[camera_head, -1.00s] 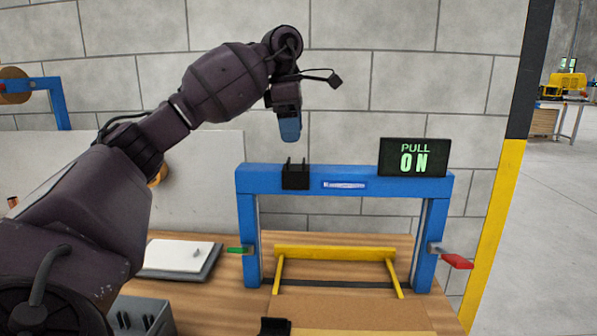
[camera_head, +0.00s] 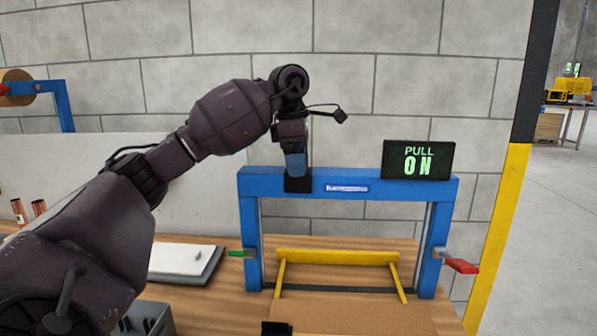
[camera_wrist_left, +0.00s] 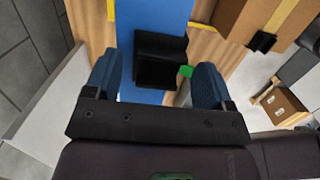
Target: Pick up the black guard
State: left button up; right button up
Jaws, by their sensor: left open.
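The black guard (camera_head: 298,185) is a small dark piece on the left part of the blue frame's top beam (camera_head: 400,183). My left gripper (camera_head: 296,165) points down right at it in the head view and hides its upper part. In the left wrist view the guard (camera_wrist_left: 160,55) lies between the two blue fingers of my left gripper (camera_wrist_left: 157,78). The fingers are apart, with space on both sides of the guard, and do not appear to grip it. My right gripper is not in view.
A black "PULL ON" sign (camera_head: 418,160) stands on the beam to the right. A yellow bar (camera_head: 337,257) sits below, inside the frame. Green (camera_head: 237,253) and red (camera_head: 460,265) handles stick out at the sides. Another small black piece (camera_head: 276,328) is at the bottom edge.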

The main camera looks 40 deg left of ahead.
pick_arm(q)
jog(key=c, duration=0.9)
jog(key=shift+r, duration=0.1)
